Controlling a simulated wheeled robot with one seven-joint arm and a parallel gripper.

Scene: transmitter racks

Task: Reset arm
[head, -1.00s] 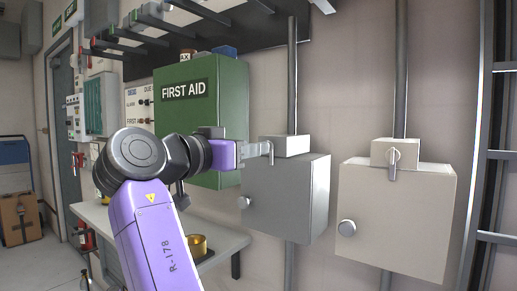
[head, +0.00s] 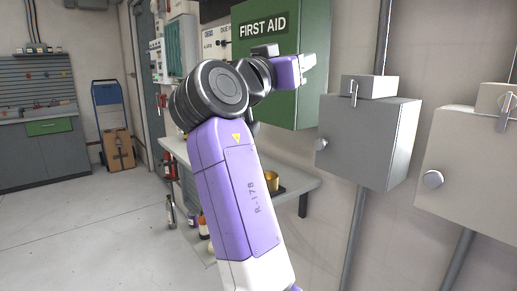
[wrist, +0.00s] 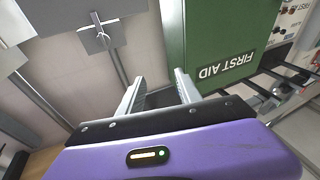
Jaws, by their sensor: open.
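My purple arm rises through the middle of the head view. My gripper (head: 309,62) is at its end, raised in front of the right edge of the green first aid cabinet. In the wrist view my gripper (wrist: 157,92) shows two separated fingers with nothing between them. The first aid cabinet (head: 283,60) also shows in the wrist view (wrist: 215,35), beyond the right finger and upside down.
A grey wall box (head: 367,140) with a lever on top hangs right of my gripper. A paler box (head: 475,155) is farther right. A shelf (head: 312,182) holds a gold bowl (head: 272,181). Bottles stand below. Floor (head: 90,220) at left is clear.

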